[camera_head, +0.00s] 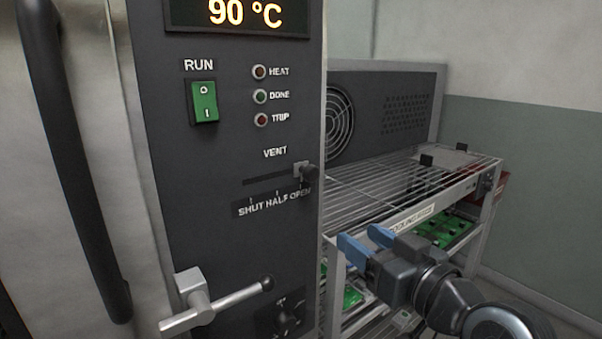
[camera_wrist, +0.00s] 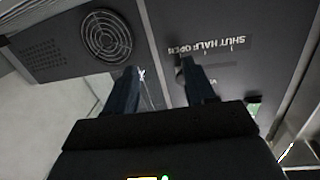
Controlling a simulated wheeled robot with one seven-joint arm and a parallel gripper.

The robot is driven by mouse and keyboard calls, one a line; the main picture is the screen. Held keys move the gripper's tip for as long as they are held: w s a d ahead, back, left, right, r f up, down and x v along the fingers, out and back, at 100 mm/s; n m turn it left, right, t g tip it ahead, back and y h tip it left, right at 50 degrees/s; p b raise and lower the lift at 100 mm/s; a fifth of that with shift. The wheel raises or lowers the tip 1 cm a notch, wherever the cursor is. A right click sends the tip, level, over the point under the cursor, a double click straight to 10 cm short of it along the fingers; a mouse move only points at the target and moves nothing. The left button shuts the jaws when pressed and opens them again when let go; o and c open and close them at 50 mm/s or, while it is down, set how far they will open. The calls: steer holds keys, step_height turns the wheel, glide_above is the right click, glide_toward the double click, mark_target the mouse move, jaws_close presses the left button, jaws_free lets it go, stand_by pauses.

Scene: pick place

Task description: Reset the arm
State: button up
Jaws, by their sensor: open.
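My gripper (camera_head: 366,242) shows at the lower middle right in the head view, with two blue fingers pointing left toward the oven's panel. The fingers are apart with nothing between them. In the wrist view my gripper (camera_wrist: 160,85) shows two dark fingers spread apart, with the vent scale close to the right finger. The vent slider knob (camera_head: 308,172) is at the right end of its slot, above OPEN. My gripper is below and to the right of the knob in the head view, apart from it.
The oven panel (camera_head: 225,135) has a 90 °C display (camera_head: 245,13), a green run switch (camera_head: 205,102) and a latch handle (camera_head: 215,303). A wire-topped cooling rack (camera_head: 375,190) holding green boards (camera_head: 440,230) stands right, by a fan unit (camera_head: 395,85). A wall closes the right side.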

steer(key=s+d+f+m+h, duration=0.2)
steer(key=s+d+f+h, duration=0.15)
steer(key=s+f, duration=0.5)
steer(key=s+d+f+m+h, duration=0.2)
steer(key=s+d+f, duration=0.2)
steer(key=s+f, duration=0.5)
steer(key=s+d+r+h, duration=0.1)
steer(key=s+r, duration=0.1)
steer(key=s, duration=1.1)
steer(key=s+d+r+h, duration=0.1)
steer(key=s, duration=1.2)
steer(key=shift+d+r+m+g, duration=0.2)
steer(key=shift+r+m+g, duration=0.1)
steer(key=shift+r+g, duration=0.1)
steer(key=shift+o, duration=0.3)
